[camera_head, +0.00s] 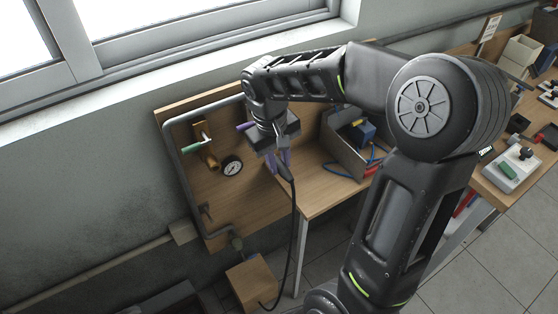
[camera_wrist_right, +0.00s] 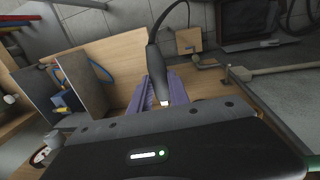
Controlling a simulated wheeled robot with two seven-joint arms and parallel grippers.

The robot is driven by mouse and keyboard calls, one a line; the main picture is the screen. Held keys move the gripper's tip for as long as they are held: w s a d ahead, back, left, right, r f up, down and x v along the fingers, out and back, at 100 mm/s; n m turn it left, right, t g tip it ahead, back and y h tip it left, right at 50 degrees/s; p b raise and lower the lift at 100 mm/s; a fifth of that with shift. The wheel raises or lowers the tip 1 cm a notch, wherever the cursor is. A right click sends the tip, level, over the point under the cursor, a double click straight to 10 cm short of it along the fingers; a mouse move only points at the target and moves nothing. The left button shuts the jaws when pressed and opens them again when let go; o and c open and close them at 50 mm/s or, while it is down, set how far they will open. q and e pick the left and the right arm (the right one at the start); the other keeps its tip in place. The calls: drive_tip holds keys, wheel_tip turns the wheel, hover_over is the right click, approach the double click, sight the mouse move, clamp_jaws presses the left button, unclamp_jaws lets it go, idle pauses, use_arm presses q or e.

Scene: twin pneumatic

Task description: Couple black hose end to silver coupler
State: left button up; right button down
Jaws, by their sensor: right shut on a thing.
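My right gripper (camera_head: 281,161) has purple fingers and is in front of the wooden board, at its right side. It is shut on the black hose end (camera_wrist_right: 154,62), which also shows below the fingers in the head view (camera_head: 286,174). In the right wrist view the purple fingers (camera_wrist_right: 160,92) stand on both sides of a pale, bright tip of the hose end. The black hose (camera_head: 294,225) hangs from the gripper toward the floor. I cannot make out the silver coupler; the gripper and arm cover part of the board. My left gripper is not in view.
A grey bin (camera_head: 341,146) with blue and red items stands on the bench to the right. A wooden box (camera_head: 252,283) is below.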

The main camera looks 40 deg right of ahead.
drive_tip(key=shift+w+d+p, duration=0.2)
drive_tip(key=shift+w+p, duration=0.15)
drive_tip(key=shift+w, duration=1.35)
drive_tip(key=c, duration=1.2)
unclamp_jaws()
drive_tip(key=shift+o, duration=0.2)
wheel_tip(320, 180, up, 8)
drive_tip(key=a+b, duration=0.1)
drive_tip(key=shift+w+f, duration=0.1)
drive_tip(key=shift+f, duration=0.05)
